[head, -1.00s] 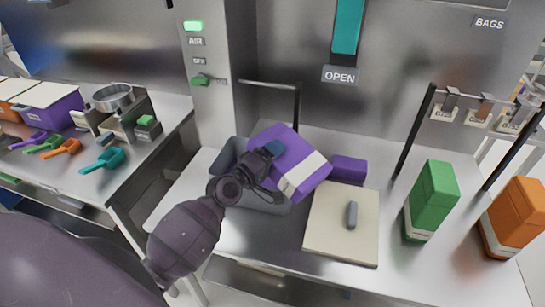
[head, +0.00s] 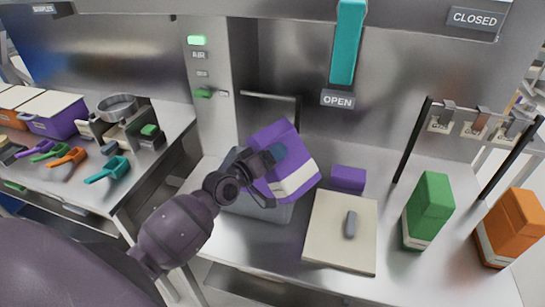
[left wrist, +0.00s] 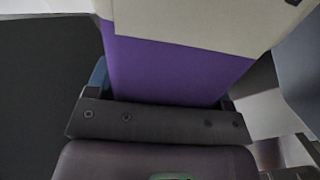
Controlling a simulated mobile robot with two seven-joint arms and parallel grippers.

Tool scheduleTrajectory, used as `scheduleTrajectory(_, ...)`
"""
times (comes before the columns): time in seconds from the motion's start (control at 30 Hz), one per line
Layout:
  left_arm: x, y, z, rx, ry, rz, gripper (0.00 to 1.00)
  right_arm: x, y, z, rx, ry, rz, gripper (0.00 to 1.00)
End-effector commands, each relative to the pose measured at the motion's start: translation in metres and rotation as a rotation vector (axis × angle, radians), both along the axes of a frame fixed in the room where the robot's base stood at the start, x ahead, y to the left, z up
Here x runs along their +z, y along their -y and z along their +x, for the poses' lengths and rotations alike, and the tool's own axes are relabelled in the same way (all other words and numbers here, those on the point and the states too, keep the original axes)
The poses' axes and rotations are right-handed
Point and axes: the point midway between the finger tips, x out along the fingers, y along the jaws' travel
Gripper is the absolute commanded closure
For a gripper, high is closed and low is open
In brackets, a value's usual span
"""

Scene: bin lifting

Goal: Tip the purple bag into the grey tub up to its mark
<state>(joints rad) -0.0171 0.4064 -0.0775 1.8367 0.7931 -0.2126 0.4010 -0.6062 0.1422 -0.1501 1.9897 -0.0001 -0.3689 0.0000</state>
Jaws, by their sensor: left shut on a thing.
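The purple bag (head: 291,181) with a white band is held tilted above the grey tub (head: 262,209) in the head view. My left gripper (head: 276,154) is shut on the bag, and the bag's purple and pale surface (left wrist: 175,70) fills the middle of the left wrist view. The arm and bag hide much of the tub, including its inside and any mark. I cannot tell whether anything is pouring out. My right gripper is not in view.
A small purple block (head: 348,178) lies right of the tub. A cream board (head: 335,248) with a grey tool (head: 350,224) lies in front. A green bag (head: 428,212) and an orange bag (head: 510,228) stand at right. A rail (head: 270,97) rises behind the tub.

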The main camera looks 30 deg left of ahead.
Motion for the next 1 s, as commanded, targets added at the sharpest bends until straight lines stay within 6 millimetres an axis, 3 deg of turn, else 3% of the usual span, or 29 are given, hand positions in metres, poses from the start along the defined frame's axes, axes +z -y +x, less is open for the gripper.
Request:
scheduleTrajectory(0.4,0.008,-0.004,0.001,0.000,0.027,0.094,0.59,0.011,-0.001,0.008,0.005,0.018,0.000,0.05)
scheduleTrajectory(0.7,0.019,-0.019,0.005,0.000,0.105,0.400,0.59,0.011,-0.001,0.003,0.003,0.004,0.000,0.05)
scheduleTrajectory(1.0,0.018,-0.021,0.006,0.001,0.113,0.432,0.59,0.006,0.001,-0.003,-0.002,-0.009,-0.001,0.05)
